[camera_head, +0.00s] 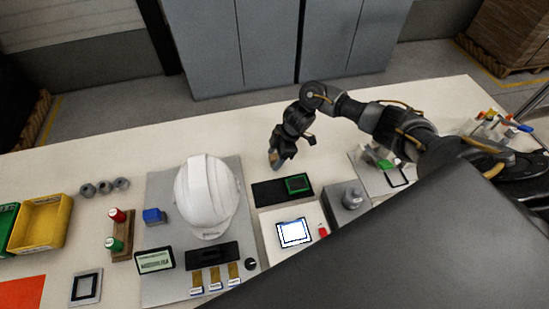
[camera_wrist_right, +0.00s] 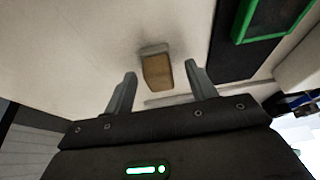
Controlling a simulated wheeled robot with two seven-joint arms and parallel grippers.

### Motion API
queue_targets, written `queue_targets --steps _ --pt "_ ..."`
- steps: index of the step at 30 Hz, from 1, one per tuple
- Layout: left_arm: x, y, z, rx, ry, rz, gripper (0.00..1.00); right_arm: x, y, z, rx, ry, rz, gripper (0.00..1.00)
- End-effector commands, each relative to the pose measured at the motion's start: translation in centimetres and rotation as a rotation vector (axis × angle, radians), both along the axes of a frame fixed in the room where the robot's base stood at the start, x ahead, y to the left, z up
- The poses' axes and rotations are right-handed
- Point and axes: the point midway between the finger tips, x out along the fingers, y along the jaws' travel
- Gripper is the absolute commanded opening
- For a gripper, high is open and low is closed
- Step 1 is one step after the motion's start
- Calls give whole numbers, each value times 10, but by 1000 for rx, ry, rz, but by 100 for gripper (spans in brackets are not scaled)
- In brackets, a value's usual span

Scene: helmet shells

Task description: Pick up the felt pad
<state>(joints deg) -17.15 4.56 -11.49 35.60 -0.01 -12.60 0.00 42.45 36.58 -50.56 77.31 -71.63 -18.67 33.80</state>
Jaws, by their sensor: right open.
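A tan block with a grey end, which may be the felt pad (camera_wrist_right: 158,74), lies on the pale table in the right wrist view. It appears between and beyond the two fingertips of my right gripper (camera_wrist_right: 161,70), with gaps on both sides. The gripper is open and holds nothing. In the head view my right gripper (camera_head: 275,158) points down over the table behind the black tray, and I cannot make out the block there. My left gripper is not in view.
The black tray (camera_head: 267,193) with a green frame (camera_head: 297,184) lies just in front of the right gripper. A white helmet shell (camera_head: 207,195) stands left on a grey mat (camera_head: 160,187). A grey block (camera_head: 346,206) stands to the right. The table behind the helmet is clear.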

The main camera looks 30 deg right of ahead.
Motion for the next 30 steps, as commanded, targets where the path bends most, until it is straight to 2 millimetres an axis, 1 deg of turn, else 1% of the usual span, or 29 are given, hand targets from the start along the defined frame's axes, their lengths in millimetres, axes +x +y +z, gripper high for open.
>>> queue_targets --steps 3,9,20,21,30 --pt "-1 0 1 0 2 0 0 1 2 -5 -1 0 -1 56" --pt "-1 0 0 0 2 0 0 1 2 -6 -1 -1 0 56" --pt "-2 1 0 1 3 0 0 1 2 -6 -1 -1 0 9" --pt "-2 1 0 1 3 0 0 1 2 -5 0 -1 0 8" --pt "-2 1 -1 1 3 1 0 1 2 -2 0 -4 1 8"
